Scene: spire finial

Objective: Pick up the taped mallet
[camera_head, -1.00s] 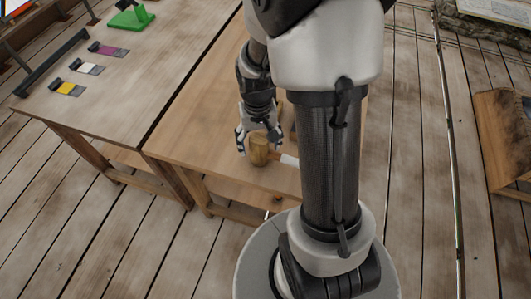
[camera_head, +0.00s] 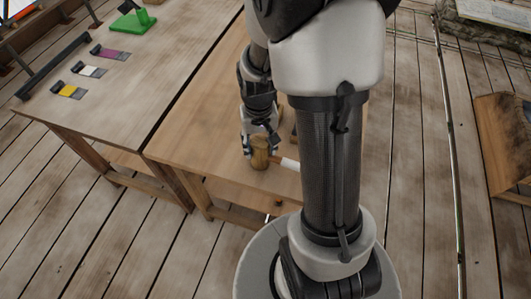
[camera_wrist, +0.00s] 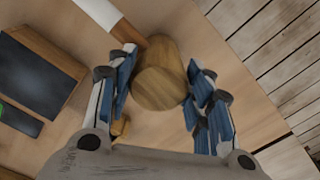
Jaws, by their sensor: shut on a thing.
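The taped mallet (camera_head: 260,153) is at the front part of the wooden table (camera_head: 205,130). It has a round wooden head and a handle with a white taped band (camera_head: 289,163) that runs to the right, partly behind my arm. My gripper (camera_head: 259,144) is down at the head and shut on it. In the wrist view the mallet head (camera_wrist: 160,75) is between the two blue-padded fingers of my gripper (camera_wrist: 160,92), and the white band shows at the top left. I cannot tell whether the head touches the table.
A dark-topped wooden block (camera_wrist: 40,75) lies beside the mallet in the wrist view. A second table (camera_head: 100,90) on the left bears yellow, white and purple swatches and a green piece (camera_head: 132,22). Plank floor surrounds the tables.

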